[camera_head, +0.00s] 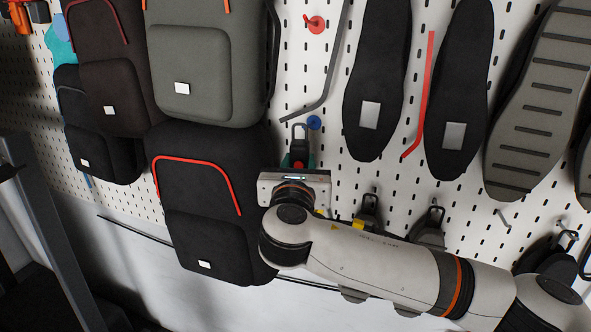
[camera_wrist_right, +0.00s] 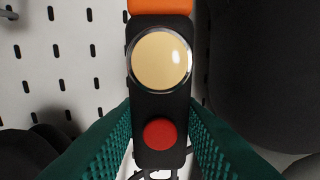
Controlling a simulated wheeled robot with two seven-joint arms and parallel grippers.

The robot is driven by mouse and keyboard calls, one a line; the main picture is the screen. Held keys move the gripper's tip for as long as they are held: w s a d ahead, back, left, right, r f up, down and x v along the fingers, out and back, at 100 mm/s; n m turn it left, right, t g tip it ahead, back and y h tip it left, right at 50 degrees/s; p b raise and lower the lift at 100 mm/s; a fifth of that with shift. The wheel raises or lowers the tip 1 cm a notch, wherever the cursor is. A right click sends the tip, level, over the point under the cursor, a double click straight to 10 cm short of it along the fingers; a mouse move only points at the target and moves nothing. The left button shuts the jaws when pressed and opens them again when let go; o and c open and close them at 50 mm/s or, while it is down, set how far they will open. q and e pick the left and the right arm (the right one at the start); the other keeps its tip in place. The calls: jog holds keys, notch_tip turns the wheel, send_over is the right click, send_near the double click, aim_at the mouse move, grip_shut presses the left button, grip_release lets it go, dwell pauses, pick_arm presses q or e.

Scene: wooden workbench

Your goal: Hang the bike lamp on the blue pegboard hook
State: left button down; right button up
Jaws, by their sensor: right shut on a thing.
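The bike lamp (camera_head: 299,149) is a small black body with a wire loop at its top, held in front of the pegboard. In the right wrist view the lamp (camera_wrist_right: 160,100) shows a cream lens, a red button and an orange end. My right gripper (camera_head: 298,164) is shut on it, with green fingers on both sides of the body. The blue pegboard hook (camera_head: 314,122) shows as a round blue end just right of the loop. I cannot tell whether the loop touches it or is around it. My left gripper is not in view.
Backpacks, including a grey one (camera_head: 190,70) and a black one (camera_head: 205,200), hang left of the lamp. Black insoles (camera_head: 377,75) hang to the right. A red hook (camera_head: 315,24) is above. Dark items (camera_head: 369,213) hang below right. Bare white pegboard (camera_head: 300,90) surrounds the blue hook.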

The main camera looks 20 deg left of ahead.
jog(key=shift+w+d+f+b, duration=0.1)
jog(key=shift+w+b, duration=0.3)
jog(key=shift+w, duration=0.9)
jog(key=shift+w+f, duration=0.25)
jog(key=shift+w, duration=0.25)
jog(key=shift+w+f, duration=0.15)
jog(key=o, duration=1.2)
